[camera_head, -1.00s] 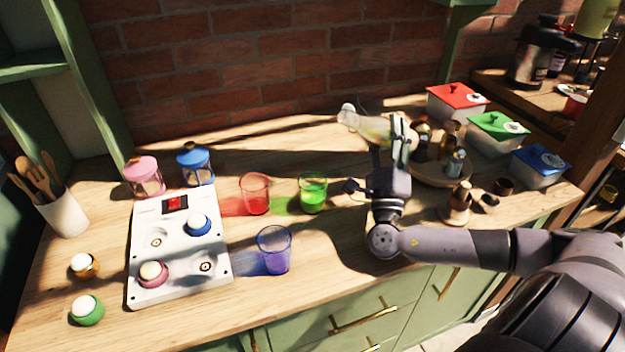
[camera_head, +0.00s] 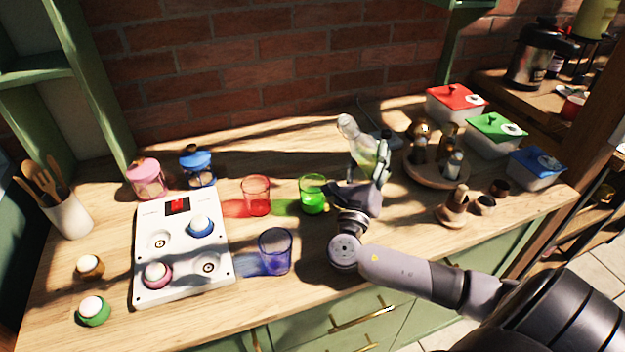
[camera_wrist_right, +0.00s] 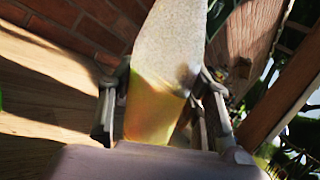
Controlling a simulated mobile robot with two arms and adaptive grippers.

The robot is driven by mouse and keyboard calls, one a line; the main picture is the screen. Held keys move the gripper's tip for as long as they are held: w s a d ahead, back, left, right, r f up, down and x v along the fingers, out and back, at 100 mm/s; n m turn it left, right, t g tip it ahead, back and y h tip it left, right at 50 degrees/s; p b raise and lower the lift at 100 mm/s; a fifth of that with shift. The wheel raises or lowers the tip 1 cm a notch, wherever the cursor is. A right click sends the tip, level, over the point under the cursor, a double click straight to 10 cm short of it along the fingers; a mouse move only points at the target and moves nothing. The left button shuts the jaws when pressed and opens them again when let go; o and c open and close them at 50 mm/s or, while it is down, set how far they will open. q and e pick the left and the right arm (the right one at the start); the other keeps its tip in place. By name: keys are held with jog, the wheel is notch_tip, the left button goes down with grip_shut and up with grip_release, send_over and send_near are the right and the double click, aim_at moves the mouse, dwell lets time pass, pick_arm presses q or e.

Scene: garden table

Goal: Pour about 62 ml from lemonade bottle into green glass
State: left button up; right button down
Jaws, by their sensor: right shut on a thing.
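The lemonade bottle (camera_head: 358,143) is clear with yellow-green liquid low in it. It is tilted a little, with its neck up and to the left. My right gripper (camera_head: 371,178) is shut on it; the wrist view shows the bottle (camera_wrist_right: 160,90) between the two fingers (camera_wrist_right: 160,112). The green glass (camera_head: 313,194) stands on the table just left of my right gripper, with green liquid showing in it. The bottle's mouth is up and to the right of the glass in the head view, and no stream shows. My left gripper is not in view.
The red glass (camera_head: 256,195) and blue glass (camera_head: 275,251) stand left of the green one. A white panel (camera_head: 183,284) with knobs lies farther left. A round tray (camera_head: 428,179) with small bottles and lidded boxes (camera_head: 494,136) are to the right.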

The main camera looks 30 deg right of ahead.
jog(key=f+m+g+p, duration=0.1)
jog(key=m, duration=0.1)
jog(key=a+f+m+g+y+p, duration=0.1)
jog(key=f+m+p, duration=0.1)
jog(key=shift+w+f+y, duration=0.1)
jog(key=shift+w+y, duration=0.1)
jog(key=shift+y, duration=0.1)
jog(key=p, duration=0.1)
jog(key=r+m+g+p, duration=0.1)
jog(key=shift+w+a+r+y+p, duration=0.15)
jog(key=shift+a+r+y+p, duration=0.15)
jog(key=shift+p, duration=0.1)
jog(key=shift+a+r+m+p, duration=0.15)
jog(key=shift+r+m+p, duration=0.3)
jog(key=shift+p, duration=0.45)
jog(key=shift+w, duration=0.15)
